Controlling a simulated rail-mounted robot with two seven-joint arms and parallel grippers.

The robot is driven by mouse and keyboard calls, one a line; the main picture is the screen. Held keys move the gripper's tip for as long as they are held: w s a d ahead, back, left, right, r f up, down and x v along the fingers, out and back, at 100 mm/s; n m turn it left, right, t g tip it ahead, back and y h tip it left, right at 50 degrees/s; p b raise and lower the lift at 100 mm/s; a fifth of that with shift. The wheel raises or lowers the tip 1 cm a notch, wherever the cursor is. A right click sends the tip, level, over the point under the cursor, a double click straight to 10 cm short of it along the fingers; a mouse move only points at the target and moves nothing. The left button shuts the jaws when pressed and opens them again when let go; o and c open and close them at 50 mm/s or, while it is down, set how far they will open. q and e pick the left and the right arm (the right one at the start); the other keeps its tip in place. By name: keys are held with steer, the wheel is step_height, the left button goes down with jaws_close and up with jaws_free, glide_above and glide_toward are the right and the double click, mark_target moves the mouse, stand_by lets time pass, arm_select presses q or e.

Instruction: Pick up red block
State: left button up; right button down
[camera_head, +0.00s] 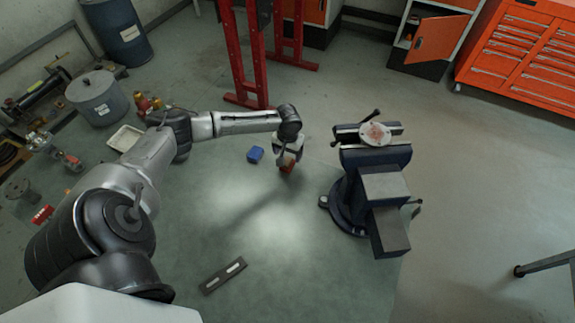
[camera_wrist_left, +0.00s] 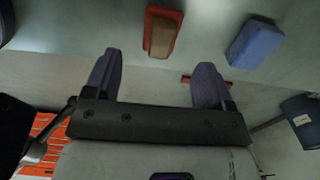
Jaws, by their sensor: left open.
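The red block (camera_head: 287,168) is on the green table in the head view, partly hidden by my left gripper (camera_head: 288,158), which is right over or beside it. In the left wrist view the red block (camera_wrist_left: 164,32), red with a tan-brown face, lies beyond the fingertips, roughly between their lines. My left gripper (camera_wrist_left: 155,72) is open, with its two purple-grey fingers apart and nothing between them. I cannot tell the exact gap to the block. My right gripper is in neither view.
A blue block (camera_head: 255,154) lies just left of the red one. A dark bench vise (camera_head: 372,185) stands to the right. A dark slotted plate (camera_head: 223,276) lies near the front. Pots and fittings crowd the left; the front middle of the table (camera_head: 300,260) is clear.

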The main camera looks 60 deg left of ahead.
mark_target(287, 161)
arm_select(q)
steer(key=shift+f+b, duration=0.55)
steer(key=shift+f, duration=2.45)
steer(key=shift+a, duration=0.1)
steer(key=shift+c, duration=0.4)
steer(key=c, duration=1)
steer(key=shift+o, duration=0.2)
steer(key=shift+r, duration=0.1)
step_height(287, 161, up, 8)
steer(key=shift+r+p, duration=0.15)
steer(key=shift+p, duration=0.65)
steer(key=shift+r, duration=0.8)
